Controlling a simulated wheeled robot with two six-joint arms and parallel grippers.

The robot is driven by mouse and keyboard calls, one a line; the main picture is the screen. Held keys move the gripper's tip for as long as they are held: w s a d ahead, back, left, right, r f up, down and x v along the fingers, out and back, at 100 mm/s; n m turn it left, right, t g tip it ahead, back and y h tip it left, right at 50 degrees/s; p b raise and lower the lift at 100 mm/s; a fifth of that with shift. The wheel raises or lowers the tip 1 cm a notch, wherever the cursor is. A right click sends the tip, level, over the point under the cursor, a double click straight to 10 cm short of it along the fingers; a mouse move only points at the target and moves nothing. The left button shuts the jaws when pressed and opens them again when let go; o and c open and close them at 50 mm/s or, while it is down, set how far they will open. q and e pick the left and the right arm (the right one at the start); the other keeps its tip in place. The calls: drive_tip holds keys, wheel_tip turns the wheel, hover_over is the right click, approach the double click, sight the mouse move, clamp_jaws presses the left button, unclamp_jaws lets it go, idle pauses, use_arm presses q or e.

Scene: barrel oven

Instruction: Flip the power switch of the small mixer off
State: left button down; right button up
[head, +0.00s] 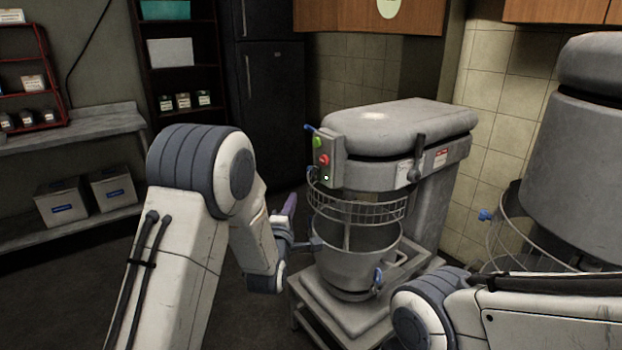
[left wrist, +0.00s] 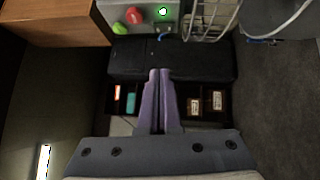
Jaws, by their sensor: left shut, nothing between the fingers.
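The small mixer (head: 400,150) stands in the middle of the head view, with a grey control panel (head: 333,158) on its front left. The panel carries a green button (head: 318,143), a red button (head: 324,160) and below them a small glowing green-white spot at the power switch (head: 326,178). In the left wrist view the panel is at the top edge, with the lit switch (left wrist: 163,12) beside the red button (left wrist: 134,15). My left gripper (head: 291,200) is shut and empty, left of and below the panel, apart from it. Its purple fingers (left wrist: 159,74) show together. My right gripper is out of view.
The mixer's wire guard (head: 358,205) and steel bowl (head: 352,262) are close to the right of my left gripper. A larger mixer (head: 580,150) stands at the right. A shelf with boxes (head: 62,203) and a black fridge (head: 270,100) stand behind.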

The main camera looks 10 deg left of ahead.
use_arm(q)
drive_tip(key=p, duration=0.2)
approach(316, 173)
drive_tip(key=w+a, duration=0.3)
drive_tip(key=a, duration=0.1)
drive_tip(key=w+d, duration=0.1)
drive_tip(key=w+d+r, duration=0.1)
drive_tip(key=w+d, duration=0.1)
drive_tip(key=shift+w+r, duration=0.2)
drive_tip(key=shift+w, duration=0.1)
